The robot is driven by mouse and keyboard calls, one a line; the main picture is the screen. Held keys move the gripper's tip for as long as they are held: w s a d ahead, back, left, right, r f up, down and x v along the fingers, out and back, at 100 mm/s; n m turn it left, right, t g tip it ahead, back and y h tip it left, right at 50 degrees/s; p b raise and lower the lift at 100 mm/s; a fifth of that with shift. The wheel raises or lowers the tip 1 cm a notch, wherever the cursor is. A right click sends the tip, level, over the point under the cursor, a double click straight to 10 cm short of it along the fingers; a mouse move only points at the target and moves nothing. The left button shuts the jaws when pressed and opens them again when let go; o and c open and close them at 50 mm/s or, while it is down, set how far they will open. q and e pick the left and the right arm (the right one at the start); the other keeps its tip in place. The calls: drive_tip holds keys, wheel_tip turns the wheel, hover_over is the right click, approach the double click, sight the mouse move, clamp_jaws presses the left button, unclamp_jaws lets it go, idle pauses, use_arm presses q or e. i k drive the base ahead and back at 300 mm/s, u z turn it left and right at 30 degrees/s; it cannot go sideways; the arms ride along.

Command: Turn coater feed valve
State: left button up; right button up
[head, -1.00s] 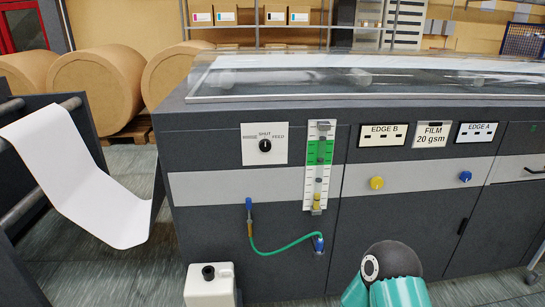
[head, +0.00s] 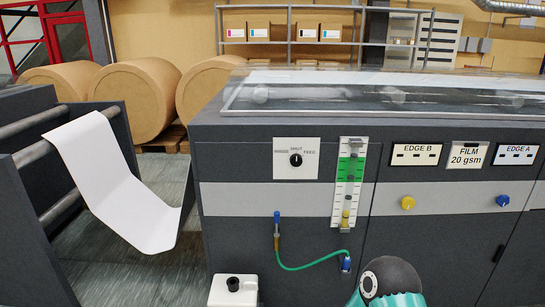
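The coater feed valve is a round black knob (head: 296,160) on a white plate (head: 309,171) on the dark machine front. The plate is lettered with SHUT at the top and FEED at the right; the left word is hard to read now. The knob's pale mark points up, towards SHUT. A teal and dark part of my arm shows at the bottom right, well below and right of the knob. Neither gripper's fingers show in the head view.
A sight gauge (head: 349,185) with a green band stands right of the plate. Below are a green hose (head: 305,267) and a white jug (head: 233,291). A yellow knob (head: 408,203) and blue knob (head: 503,200) lie right. A white paper web (head: 115,185) hangs left.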

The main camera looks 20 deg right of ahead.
sight(295, 159)
drive_tip(key=u, duration=0.15)
drive_tip(key=i, duration=1.35)
drive_tip(key=z, duration=0.4)
